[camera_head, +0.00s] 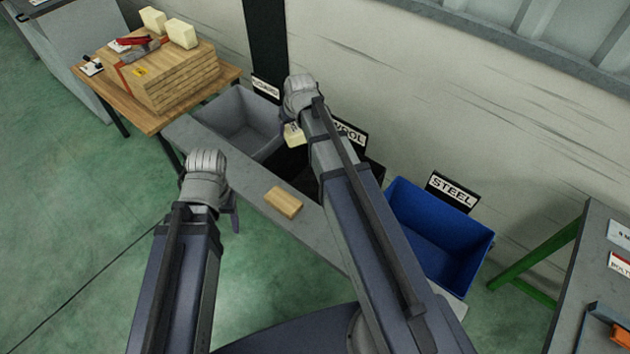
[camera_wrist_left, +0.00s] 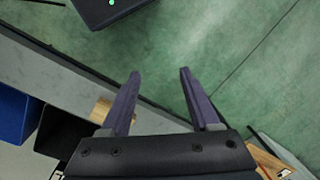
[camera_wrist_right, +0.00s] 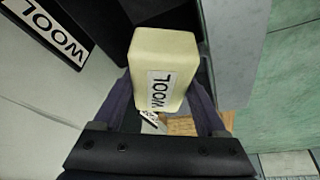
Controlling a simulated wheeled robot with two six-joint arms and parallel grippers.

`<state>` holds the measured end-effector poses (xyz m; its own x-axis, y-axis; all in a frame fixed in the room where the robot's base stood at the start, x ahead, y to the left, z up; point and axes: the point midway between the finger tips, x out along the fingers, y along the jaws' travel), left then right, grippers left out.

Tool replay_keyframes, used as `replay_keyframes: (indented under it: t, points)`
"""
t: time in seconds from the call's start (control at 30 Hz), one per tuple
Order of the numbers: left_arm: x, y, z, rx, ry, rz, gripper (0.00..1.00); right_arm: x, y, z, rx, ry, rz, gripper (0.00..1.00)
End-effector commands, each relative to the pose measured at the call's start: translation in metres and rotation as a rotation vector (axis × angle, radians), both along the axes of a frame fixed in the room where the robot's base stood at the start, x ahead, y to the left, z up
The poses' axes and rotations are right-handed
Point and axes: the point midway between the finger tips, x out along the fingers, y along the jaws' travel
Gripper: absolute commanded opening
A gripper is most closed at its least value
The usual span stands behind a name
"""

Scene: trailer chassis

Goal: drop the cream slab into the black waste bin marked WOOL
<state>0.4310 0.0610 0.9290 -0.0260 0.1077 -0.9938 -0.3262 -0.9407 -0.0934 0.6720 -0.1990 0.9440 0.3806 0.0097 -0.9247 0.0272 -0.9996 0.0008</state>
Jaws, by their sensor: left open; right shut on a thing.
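My right gripper (camera_head: 296,124) is shut on the cream slab (camera_head: 293,136), over the black WOOL bin (camera_head: 288,168). In the right wrist view the slab (camera_wrist_right: 165,55) sits between the fingers, with a WOOL label on its face; the dark bin lies behind it. My right arm hides much of the bin and part of its WOOL sign (camera_head: 353,134); the sign also shows in the right wrist view (camera_wrist_right: 55,35). My left gripper (camera_wrist_left: 160,74) is open and empty, in front of the grey ledge.
A grey bin (camera_head: 235,112) stands left of the black bin, and a blue STEEL bin (camera_head: 440,230) right. A wooden block (camera_head: 284,202) lies on the grey ledge (camera_head: 240,178). Two other cream blocks (camera_head: 182,33) sit on stacked boards on a wooden table. Green floor is clear at left.

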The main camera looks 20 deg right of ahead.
Motion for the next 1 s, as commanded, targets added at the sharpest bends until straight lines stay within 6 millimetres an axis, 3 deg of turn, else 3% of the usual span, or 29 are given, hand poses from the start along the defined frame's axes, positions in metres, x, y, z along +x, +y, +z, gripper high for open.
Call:
replay_keyframes:
  t: [0.03, 0.2, 0.3, 0.4, 0.73, 1.0]
  points:
    - [0.0, 0.0, -0.003, 0.0, 0.0, 0.0, 0.69, -0.004, -0.015, -0.003, 0.0, 0.001, -0.006, 0.2]
    - [0.0, 0.0, -0.01, 0.0, 0.0, 0.0, 0.88, -0.019, -0.069, -0.01, 0.001, 0.003, -0.004, 0.2]
    - [0.0, 0.0, -0.012, 0.0, 0.0, 0.0, 0.99, -0.026, -0.092, -0.012, 0.001, 0.002, -0.001, 0.2]
    - [0.0, 0.0, -0.013, 0.0, 0.0, 0.0, 1.0, -0.031, -0.105, -0.013, 0.001, 0.001, 0.004, 0.2]
    - [0.0, 0.0, -0.019, 0.0, 0.0, 0.0, 1.0, -0.032, -0.109, -0.019, 0.0, 0.0, 0.008, 0.2]
    - [0.0, 0.0, -0.046, 0.0, 0.0, 0.0, 1.0, -0.032, -0.109, -0.045, -0.001, 0.0, 0.007, 0.2]
